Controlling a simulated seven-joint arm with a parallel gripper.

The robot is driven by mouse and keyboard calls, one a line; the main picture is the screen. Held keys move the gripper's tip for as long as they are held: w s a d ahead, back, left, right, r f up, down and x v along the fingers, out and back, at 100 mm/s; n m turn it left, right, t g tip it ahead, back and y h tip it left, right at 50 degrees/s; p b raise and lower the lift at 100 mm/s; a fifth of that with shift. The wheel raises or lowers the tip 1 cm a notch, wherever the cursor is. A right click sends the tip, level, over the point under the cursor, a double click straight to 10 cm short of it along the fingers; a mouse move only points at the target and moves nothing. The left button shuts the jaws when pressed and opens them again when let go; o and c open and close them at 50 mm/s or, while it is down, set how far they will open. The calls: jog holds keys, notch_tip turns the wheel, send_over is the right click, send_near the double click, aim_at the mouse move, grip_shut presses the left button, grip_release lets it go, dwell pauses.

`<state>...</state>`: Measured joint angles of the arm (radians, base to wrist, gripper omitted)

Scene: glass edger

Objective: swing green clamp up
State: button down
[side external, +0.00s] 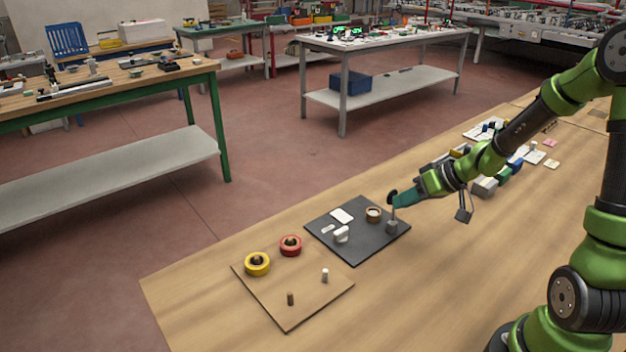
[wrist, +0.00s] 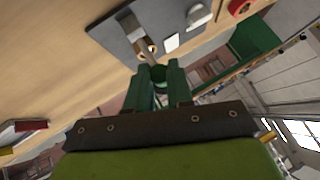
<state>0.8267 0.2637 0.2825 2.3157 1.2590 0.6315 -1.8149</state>
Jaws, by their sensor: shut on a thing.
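The green clamp shows in the wrist view as a green round end (wrist: 158,74) between my fingertips, with a thin grey rod running from it toward the dark plate. In the wrist view my gripper (wrist: 157,76) is shut on the clamp's end. The fingers partly hide the held part.
A tan board (side external: 292,290) at left bears red (side external: 290,245) and yellow (side external: 257,264) rings and two pegs. Small boxes lie behind my wrist. The table front is clear.

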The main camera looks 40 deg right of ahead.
jog(key=shift+s, duration=0.1)
dwell(0.4)
jog(key=c, duration=1)
grip_release()
jog(key=v, duration=1.7)
jog(key=shift+f, duration=0.1)
